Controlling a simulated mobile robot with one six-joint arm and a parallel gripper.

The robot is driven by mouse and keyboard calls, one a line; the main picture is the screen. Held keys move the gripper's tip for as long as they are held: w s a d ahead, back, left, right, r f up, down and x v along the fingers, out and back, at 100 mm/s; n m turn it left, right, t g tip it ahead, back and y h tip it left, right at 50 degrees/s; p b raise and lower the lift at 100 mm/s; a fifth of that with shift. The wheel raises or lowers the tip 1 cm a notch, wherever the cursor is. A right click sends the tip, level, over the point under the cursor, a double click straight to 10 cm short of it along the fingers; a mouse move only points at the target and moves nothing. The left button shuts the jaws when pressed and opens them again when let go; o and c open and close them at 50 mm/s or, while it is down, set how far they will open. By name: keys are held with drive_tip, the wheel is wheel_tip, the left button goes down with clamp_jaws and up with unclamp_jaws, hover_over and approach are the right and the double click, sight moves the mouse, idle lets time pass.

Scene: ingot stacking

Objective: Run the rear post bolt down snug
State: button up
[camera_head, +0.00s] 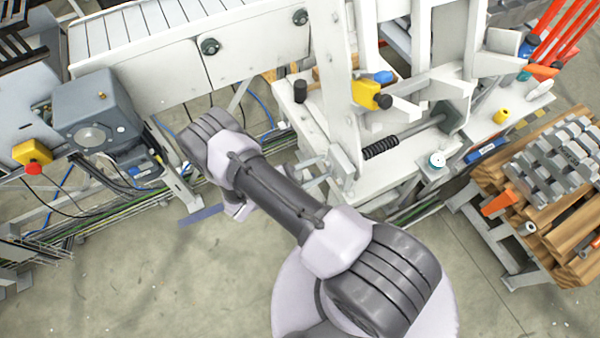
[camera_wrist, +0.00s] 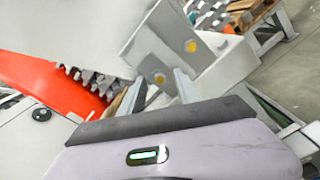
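In the wrist view my gripper (camera_wrist: 160,92) has its two grey fingers apart, with nothing held between them. Ahead of them is a pale grey bracket or post plate (camera_wrist: 160,45) with two yellow bolt heads. The upper bolt head (camera_wrist: 190,46) is on the right part of the bracket. The lower bolt head (camera_wrist: 159,79) shows in the gap between the fingers, beyond the tips. I cannot tell which is the rear one, how far either is screwed in, or whether a finger touches the plate. In the head view my arm mostly hides the gripper.
A white machine frame (camera_head: 335,125) stands beyond my arm, with a conveyor (camera_head: 170,30) at the left. Stacked ingots (camera_head: 560,150) lie on wooden boards at the right. A red part (camera_wrist: 50,85) is left of the fingers. Open floor (camera_head: 130,270) lies at the lower left.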

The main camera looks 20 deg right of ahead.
drive_tip(key=shift+a, duration=0.1)
drive_tip(key=a, duration=1.7)
drive_tip(key=shift+s+p, duration=0.3)
drive_tip(key=shift+p, duration=0.1)
drive_tip(key=shift+a, duration=0.1)
